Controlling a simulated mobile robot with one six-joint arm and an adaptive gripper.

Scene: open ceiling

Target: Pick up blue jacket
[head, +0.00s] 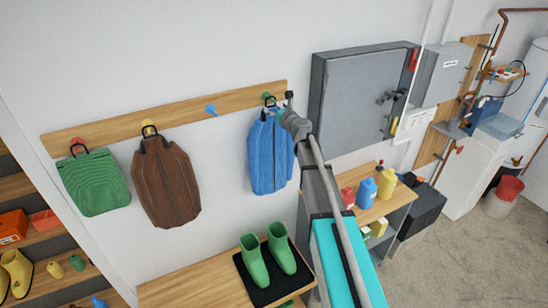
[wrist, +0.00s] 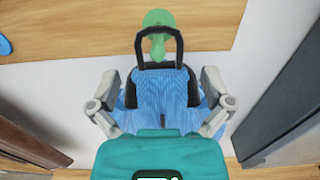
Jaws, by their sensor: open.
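The blue jacket (head: 270,153) hangs by a black loop from a green peg (head: 267,97) on the wooden wall rail, at the rail's right end. In the wrist view the jacket (wrist: 163,98) lies straight ahead, its black loop over the green peg (wrist: 158,20). My gripper (wrist: 162,118) is open, with one finger on each side of the jacket's upper part. I cannot tell whether the fingers touch the cloth. In the head view my gripper (head: 290,108) is at the jacket's upper right, partly hidden by my arm.
A brown jacket (head: 165,182) and a green bag-like item (head: 93,182) hang further left; a blue peg (head: 211,110) is bare. A grey wall cabinet (head: 355,100) stands close on the right. Green boots (head: 254,261) stand on a black mat below. The wall between is clear.

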